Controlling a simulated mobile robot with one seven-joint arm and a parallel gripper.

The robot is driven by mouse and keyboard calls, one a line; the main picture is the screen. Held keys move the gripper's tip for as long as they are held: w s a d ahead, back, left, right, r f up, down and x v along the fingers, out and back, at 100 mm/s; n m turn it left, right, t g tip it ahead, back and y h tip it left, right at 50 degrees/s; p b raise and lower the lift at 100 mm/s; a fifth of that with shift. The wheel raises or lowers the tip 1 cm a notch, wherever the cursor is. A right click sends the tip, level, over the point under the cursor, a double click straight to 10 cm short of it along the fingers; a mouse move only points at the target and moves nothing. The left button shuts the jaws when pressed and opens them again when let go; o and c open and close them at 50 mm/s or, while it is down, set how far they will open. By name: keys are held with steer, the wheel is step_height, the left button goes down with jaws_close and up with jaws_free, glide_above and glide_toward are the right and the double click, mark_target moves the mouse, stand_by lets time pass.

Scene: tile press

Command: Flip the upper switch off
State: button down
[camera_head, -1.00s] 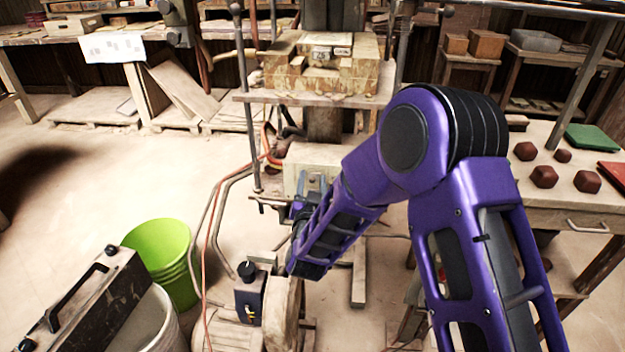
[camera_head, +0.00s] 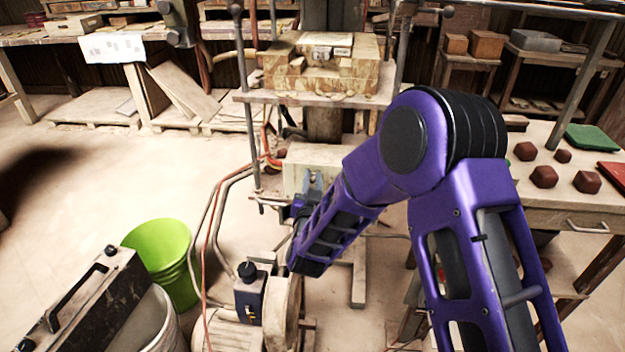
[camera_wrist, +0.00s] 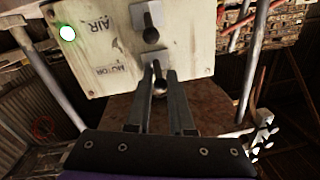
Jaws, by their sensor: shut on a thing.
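A pale switch panel (camera_wrist: 120,45) fills the top of the wrist view, with a green light, the words AIR and MOTOR, and two dark toggle switches. The switch beside AIR (camera_wrist: 151,22) is higher in the picture and stands clear of my fingers. The switch beside MOTOR (camera_wrist: 159,86) is lower in the picture, with its ball end between my fingers. My gripper (camera_wrist: 158,73) is shut on this lever. In the head view my gripper (camera_head: 312,183) is at the front of the pale panel box (camera_head: 300,165); my arm hides part of it, and the switches cannot be made out.
The press table (camera_head: 330,98) stands above the panel, between upright rods. Hoses (camera_head: 212,235) and a motor unit (camera_head: 250,295) are below left. A green bucket (camera_head: 165,255) stands at the left. A bench (camera_head: 540,190) with several dark red pieces is at the right.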

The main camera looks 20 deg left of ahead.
steer(key=shift+s+f, duration=0.1)
steer(key=shift+f, duration=0.05)
steer(key=t, duration=0.1)
steer(key=f+t+y, duration=0.1)
steer(key=t+y, duration=0.1)
steer(key=t, duration=0.1)
steer(key=shift+s+f+n, duration=0.15)
steer(key=shift+f+n, duration=0.1)
steer(key=shift+n, duration=0.15)
steer(key=shift+a+f+n+t+y, duration=0.1)
steer(key=shift+f+n+t+y, duration=0.2)
steer(key=shift+t+y, duration=0.6)
steer(key=shift+f+t, duration=0.15)
steer(key=shift+t, duration=0.45)
steer(key=c, duration=0.8)
jaws_free()
steer(key=shift+f, duration=0.1)
steer(key=v, duration=1.7)
steer(key=shift+f, duration=0.35)
